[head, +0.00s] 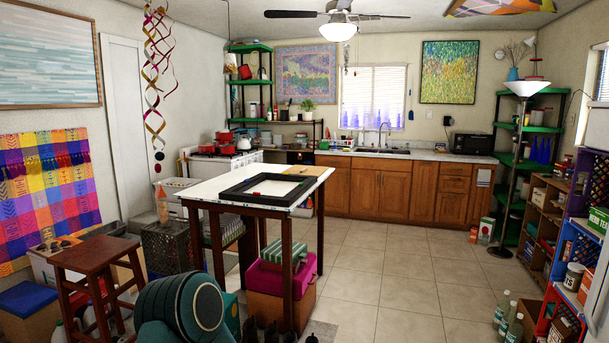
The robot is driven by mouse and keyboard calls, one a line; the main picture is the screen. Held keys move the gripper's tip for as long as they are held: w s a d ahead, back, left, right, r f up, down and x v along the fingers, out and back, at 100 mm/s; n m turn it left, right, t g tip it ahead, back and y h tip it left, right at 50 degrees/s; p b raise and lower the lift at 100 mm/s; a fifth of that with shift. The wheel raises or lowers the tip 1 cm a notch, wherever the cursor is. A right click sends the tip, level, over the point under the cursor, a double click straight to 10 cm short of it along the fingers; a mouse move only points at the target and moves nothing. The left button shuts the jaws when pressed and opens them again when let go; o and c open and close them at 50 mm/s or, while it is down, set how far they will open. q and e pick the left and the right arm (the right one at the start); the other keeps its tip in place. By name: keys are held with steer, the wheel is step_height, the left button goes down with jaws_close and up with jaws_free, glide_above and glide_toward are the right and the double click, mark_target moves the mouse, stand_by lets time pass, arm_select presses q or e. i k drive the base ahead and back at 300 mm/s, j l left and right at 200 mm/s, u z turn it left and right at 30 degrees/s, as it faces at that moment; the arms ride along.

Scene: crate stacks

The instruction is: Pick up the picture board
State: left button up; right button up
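A black rectangular frame (303,191), which looks like the picture board, lies flat on the white top of a tall dark-legged table (205,188). Its middle is pale, and I cannot tell whether that is a panel or the tabletop showing through. A small red item (257,194) shows at its near side. No gripper can be made out clearly, and nothing touches the frame. Small dark shapes at the bottom edge are too cut off to identify.
Pink and orange boxes (267,281) stand under the table. A brown wooden stool (97,255) and a dark crate (171,247) stand to the left. Loaded shelves (547,226) and bottles (513,329) line the right. The tiled floor (400,275) between is clear.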

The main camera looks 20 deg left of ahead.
mark_target(304, 170)
steer(key=i+z, duration=0.15)
steer(key=i, duration=0.9)
steer(key=i+j+z, duration=0.15)
steer(key=i, duration=0.9)
steer(key=i+l+u, duration=0.15)
steer(key=i, duration=1.3)
steer(key=i+u, duration=0.2)
steer(key=i, duration=1.3)
steer(key=i+u, duration=0.35)
steer(key=i, duration=0.35)
steer(key=i+l+u, duration=0.15)
steer(key=i+u, duration=0.15)
steer(key=i, duration=0.35)
